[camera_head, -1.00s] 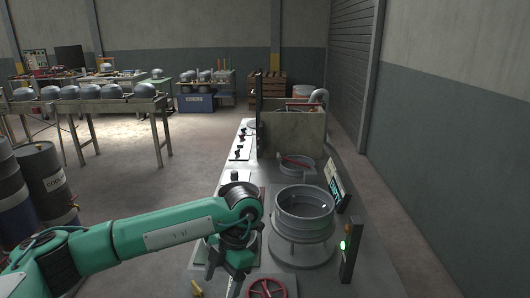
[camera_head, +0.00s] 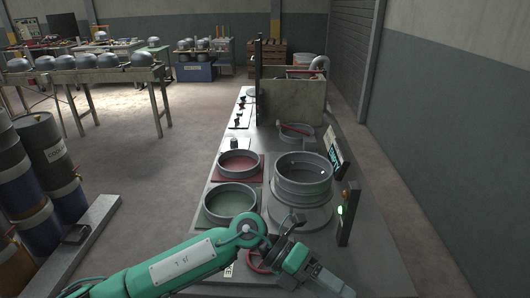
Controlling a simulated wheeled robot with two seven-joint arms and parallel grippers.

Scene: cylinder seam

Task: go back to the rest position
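My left arm comes in from the lower left, green with dark joints. Its gripper (camera_head: 325,284) points to the lower right near the bottom edge, over the front of the grey bench (camera_head: 362,262). The fingers are not clear enough to tell open from shut, and I see nothing held in them. My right gripper is out of view. A grey metal cylinder (camera_head: 303,182) stands upright on a round base, beyond the gripper and apart from it. Two grey rings lie to its left, one on a red mat (camera_head: 239,163) and one on a green mat (camera_head: 231,203).
A red handwheel (camera_head: 258,262) is partly hidden behind my arm. A post with a lit green lamp (camera_head: 341,210) and a display (camera_head: 333,153) stand right of the cylinder. Barrels (camera_head: 50,168) stand at the left. Open floor lies between them and the bench.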

